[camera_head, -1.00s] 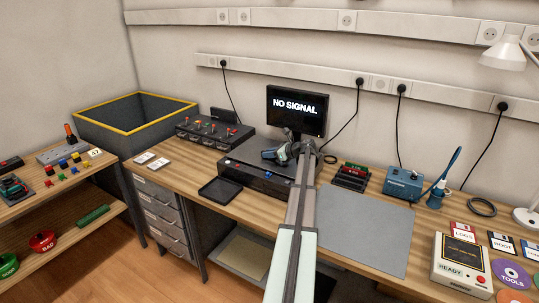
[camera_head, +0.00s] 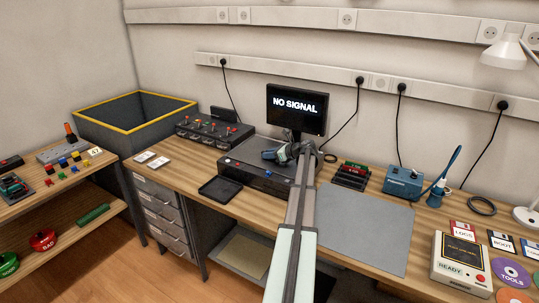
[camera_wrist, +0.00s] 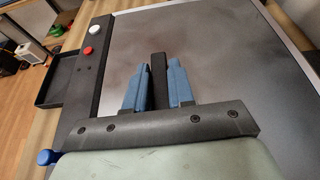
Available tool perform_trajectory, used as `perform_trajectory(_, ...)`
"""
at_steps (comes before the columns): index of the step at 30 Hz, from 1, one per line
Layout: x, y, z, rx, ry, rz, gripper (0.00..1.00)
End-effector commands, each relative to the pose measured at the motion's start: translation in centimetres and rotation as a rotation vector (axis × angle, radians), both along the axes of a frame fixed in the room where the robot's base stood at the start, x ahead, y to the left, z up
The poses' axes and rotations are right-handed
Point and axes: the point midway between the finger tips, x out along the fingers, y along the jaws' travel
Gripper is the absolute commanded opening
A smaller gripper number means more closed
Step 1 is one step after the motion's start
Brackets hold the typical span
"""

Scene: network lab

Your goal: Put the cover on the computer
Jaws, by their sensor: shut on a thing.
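The computer (camera_head: 240,172) is a low dark box on the desk under the monitor. Its front strip carries a white and a red button and shows in the wrist view (camera_wrist: 82,85). The cover (camera_wrist: 225,60) is a flat dark grey panel lying over the computer behind that strip. My gripper (camera_head: 280,154) is above it. In the wrist view its blue fingers (camera_wrist: 158,82) are shut on the cover's upright black handle (camera_wrist: 158,80). The cover looks level and close to flush; whether it touches all round I cannot tell.
The monitor (camera_head: 297,108) stands right behind the computer. A black tray (camera_head: 220,188) lies at front left, a switch panel (camera_head: 213,130) at back left. Dark blocks with red and green tops (camera_head: 352,175) and a grey mat (camera_head: 365,232) are to the right.

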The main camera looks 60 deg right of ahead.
Motion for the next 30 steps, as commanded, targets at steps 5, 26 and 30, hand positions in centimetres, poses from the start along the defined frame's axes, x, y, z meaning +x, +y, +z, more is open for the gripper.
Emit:
perform_trajectory(5,0.01,0.00,0.02,0.000,0.000,0.000,0.26)
perform_trajectory(26,-0.01,0.00,-0.02,0.000,0.001,0.000,0.66)
perform_trajectory(30,0.00,0.00,0.02,0.000,0.001,0.000,0.66)
